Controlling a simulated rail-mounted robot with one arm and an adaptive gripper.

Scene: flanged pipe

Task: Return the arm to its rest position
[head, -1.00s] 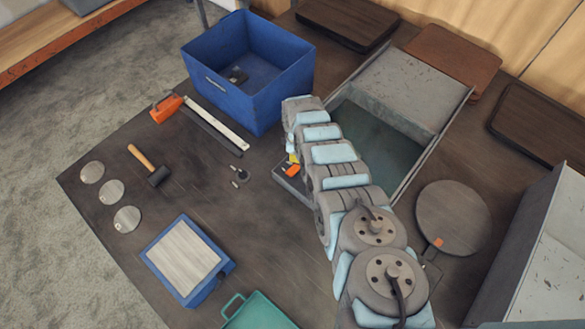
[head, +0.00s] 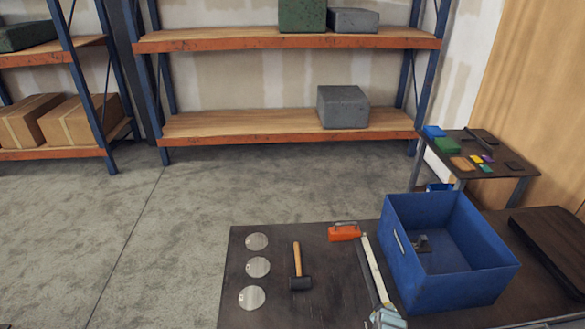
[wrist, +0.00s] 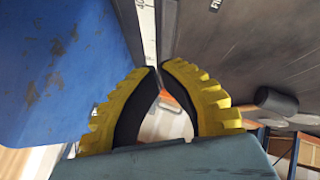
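My gripper (wrist: 158,68) shows in the wrist view with yellow ridged fingers and black inner pads. The fingertips come together and nothing shows held between them. Blue bin wall (wrist: 60,65) fills the left of that view, beside the fingers. In the head view only a pale blue and grey piece of my arm (head: 388,318) shows at the bottom edge, in front of the blue bin (head: 440,290). The gripper itself is out of the head view.
On the dark table (head: 335,300) lie several pale discs (head: 257,267), a mallet (head: 299,270), an orange-handled object (head: 345,232) and a long pale strip (head: 372,265). Shelving (head: 290,127) and a side table (head: 510,168) stand behind.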

